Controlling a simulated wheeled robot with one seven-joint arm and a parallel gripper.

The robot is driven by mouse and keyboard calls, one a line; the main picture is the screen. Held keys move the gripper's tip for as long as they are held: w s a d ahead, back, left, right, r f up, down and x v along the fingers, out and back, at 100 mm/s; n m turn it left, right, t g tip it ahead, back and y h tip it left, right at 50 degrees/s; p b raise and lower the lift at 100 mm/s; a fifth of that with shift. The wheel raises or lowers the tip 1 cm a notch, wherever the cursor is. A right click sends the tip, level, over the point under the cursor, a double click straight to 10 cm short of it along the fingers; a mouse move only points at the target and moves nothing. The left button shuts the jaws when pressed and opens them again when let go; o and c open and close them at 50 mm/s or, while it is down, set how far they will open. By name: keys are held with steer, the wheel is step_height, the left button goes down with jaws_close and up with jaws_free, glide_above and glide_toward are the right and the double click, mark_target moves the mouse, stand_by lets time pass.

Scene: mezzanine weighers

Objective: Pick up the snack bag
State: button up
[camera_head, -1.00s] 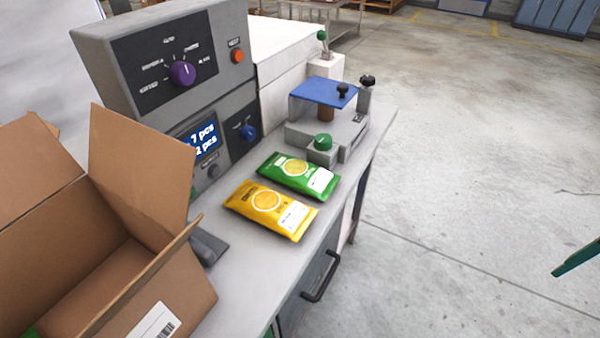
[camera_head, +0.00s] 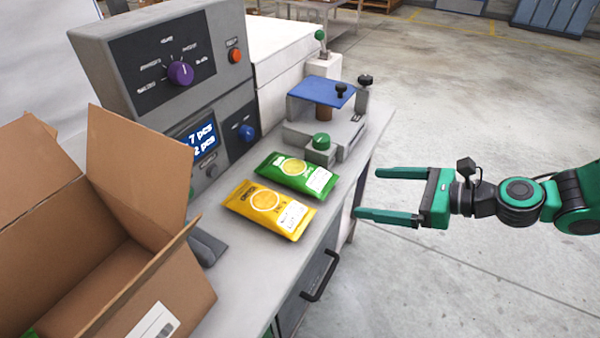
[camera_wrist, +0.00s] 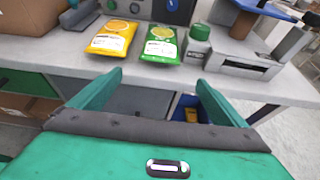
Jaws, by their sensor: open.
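Two snack bags lie flat side by side on the grey bench: a yellow one (camera_head: 270,208) nearer the box and a green one (camera_head: 297,174) behind it. Both have a lemon picture and a white label, and both show in the wrist view, yellow (camera_wrist: 112,38) on the left and green (camera_wrist: 161,45) to its right. My gripper (camera_head: 388,193) is open and empty, to the right of the bench edge, with its fingers pointing left towards the bags. In the wrist view its fingers (camera_wrist: 150,92) are spread, short of the bench front.
An open cardboard box (camera_head: 160,290) stands at the bench's near left. A grey control panel (camera_head: 170,75) stands behind the bags. A drawer handle (camera_head: 320,276) juts from the bench front.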

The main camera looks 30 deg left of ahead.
mark_target(336, 196)
steer(key=x, duration=1)
steer(key=shift+a+r, duration=0.15)
steer(key=shift+a, duration=0.15)
steer(key=c, duration=1.2)
